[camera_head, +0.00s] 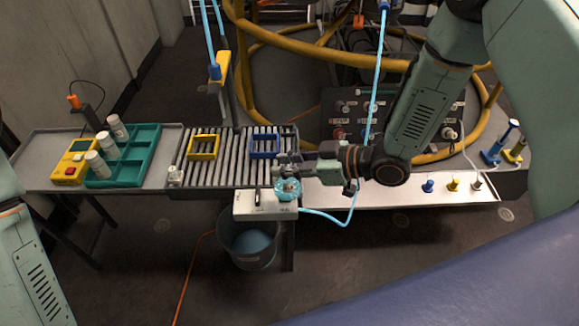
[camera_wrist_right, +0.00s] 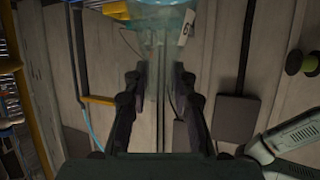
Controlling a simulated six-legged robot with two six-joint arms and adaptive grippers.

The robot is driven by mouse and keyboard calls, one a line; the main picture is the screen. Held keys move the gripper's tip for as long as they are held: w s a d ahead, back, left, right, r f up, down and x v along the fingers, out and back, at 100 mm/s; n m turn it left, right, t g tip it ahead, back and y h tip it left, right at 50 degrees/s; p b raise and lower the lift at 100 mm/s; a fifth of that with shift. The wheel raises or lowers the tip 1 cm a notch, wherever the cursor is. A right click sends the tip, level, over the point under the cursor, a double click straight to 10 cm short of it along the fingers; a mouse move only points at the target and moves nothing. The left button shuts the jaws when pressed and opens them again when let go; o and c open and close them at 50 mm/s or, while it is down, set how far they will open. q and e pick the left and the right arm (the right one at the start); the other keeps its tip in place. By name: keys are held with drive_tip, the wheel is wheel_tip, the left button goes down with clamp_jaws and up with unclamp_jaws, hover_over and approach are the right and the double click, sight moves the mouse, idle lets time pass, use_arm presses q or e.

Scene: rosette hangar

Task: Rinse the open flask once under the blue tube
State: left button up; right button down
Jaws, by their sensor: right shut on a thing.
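A round flask (camera_head: 288,189) with a pale blue body is low in the middle of the head view, at the white box's right end; I cannot tell whether it touches the box. My right gripper (camera_head: 283,166) is beside it. In the wrist view this gripper (camera_wrist_right: 162,92) is shut on the clear neck, and the flask body (camera_wrist_right: 160,16) shows at the top edge. A light blue tube (camera_head: 206,28) hangs at upper left, its darker blue end by a yellow bracket (camera_head: 219,68). Another light blue tube (camera_head: 376,75) runs down behind my right arm. My left gripper is out of view.
The white box (camera_head: 253,208) sits above a dark bucket (camera_head: 232,258) with something blue inside. Behind is a slatted rack (camera_head: 226,168) with yellow and blue frames. A teal tray (camera_head: 140,167) with white vials is left; a white shelf (camera_head: 400,194) is right.

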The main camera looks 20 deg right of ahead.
drive_tip(key=shift+a, duration=0.3)
drive_tip(key=shift+s+a, duration=0.1)
drive_tip(key=shift+s+a+f+b, duration=0.1)
drive_tip(key=shift+f+b, duration=0.1)
drive_tip(key=shift+b, duration=0.1)
drive_tip(key=shift+s, duration=0.3)
drive_tip(key=shift+s+d+r+p, duration=0.15)
drive_tip(key=shift+s+d+p, duration=0.15)
drive_tip(key=shift+s, duration=0.3)
drive_tip(key=shift+s+d+r+p, duration=0.1)
drive_tip(key=shift+s+d+p, duration=0.2)
drive_tip(key=shift+s, duration=0.3)
drive_tip(key=w+d+b, duration=0.2)
drive_tip(key=w, duration=0.1)
drive_tip(key=shift+w+d+f, duration=0.15)
drive_tip(key=shift+w+f, duration=0.05)
drive_tip(key=shift+f, duration=0.2)
drive_tip(key=a+b, duration=0.1)
drive_tip(key=a, duration=0.2)
drive_tip(key=shift+r+b, duration=0.15)
drive_tip(key=shift+b, duration=0.15)
drive_tip(key=shift+s+a, duration=0.3)
drive_tip(key=shift+s, duration=0.05)
drive_tip(key=d+p, duration=0.3)
drive_tip(key=shift+w, duration=0.35)
drive_tip(key=shift+w+a, duration=0.2)
drive_tip(key=shift+a, duration=0.1)
drive_tip(key=shift+r, duration=0.1)
